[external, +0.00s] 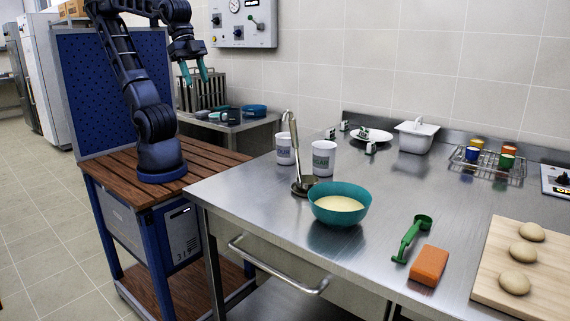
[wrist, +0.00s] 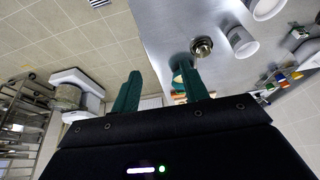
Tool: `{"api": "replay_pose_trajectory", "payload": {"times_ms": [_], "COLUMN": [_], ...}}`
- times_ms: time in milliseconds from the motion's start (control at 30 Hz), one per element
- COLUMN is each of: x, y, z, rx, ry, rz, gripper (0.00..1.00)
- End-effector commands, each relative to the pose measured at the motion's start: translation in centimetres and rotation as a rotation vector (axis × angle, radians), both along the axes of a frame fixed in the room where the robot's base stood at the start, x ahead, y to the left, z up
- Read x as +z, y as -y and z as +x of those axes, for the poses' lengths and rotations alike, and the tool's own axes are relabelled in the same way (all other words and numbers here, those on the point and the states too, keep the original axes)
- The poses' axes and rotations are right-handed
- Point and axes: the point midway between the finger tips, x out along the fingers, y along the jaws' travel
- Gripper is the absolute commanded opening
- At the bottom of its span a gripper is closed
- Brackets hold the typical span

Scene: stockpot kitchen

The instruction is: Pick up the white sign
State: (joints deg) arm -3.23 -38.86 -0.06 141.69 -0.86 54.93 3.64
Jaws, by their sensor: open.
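No single thing is clearly readable as the white sign. Several small white pieces with dark or green marks stand around a white plate (external: 373,135) at the back of the steel counter; one small white piece (external: 371,148) stands in front of the plate, another (external: 330,133) to its left. They are too small to read. My gripper (external: 194,74) is open and empty, raised high at the left, well away from these pieces. In the wrist view my gripper (wrist: 161,72) shows its two teal fingers apart with nothing held between them.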

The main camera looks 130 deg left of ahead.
Motion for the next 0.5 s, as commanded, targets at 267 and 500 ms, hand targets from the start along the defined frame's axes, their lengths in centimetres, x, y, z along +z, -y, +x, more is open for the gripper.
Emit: {"api": "replay_pose_trajectory", "payload": {"times_ms": [267, 500], "x": [2.9, 4.2], "y": [-4.3, -9.5], "z": [7.6, 13.8], "rx": [0.001, -0.005], "ry": [-0.033, -0.054], "rz": [0.016, 0.023], "gripper": [0.45, 0.45]}}
